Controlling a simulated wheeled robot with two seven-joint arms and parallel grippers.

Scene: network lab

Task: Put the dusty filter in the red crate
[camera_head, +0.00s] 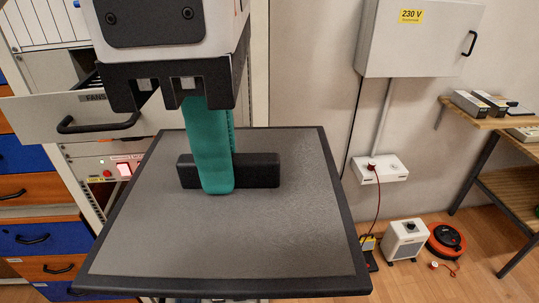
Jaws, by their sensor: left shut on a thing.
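My left gripper (218,188) comes down from the top of the view, with a white and black body and teal fingers. It is shut on a dark bar-shaped thing (258,172), whose ends stick out on both sides of the front finger. The bar is over the grey tray (230,240) with a black rim; I cannot tell whether it touches the surface. I cannot tell for sure whether this bar is the dusty filter. The rear finger is mostly hidden. No red crate shows in this view. My right gripper is not in view.
A drawer labelled FANS (40,118) stands open at the left, above blue and orange drawers (45,238). A grey 230 V cabinet (415,40) hangs on the wall. A white heater-like box (407,240) and an orange reel (446,240) stand on the floor near a wooden bench (500,122).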

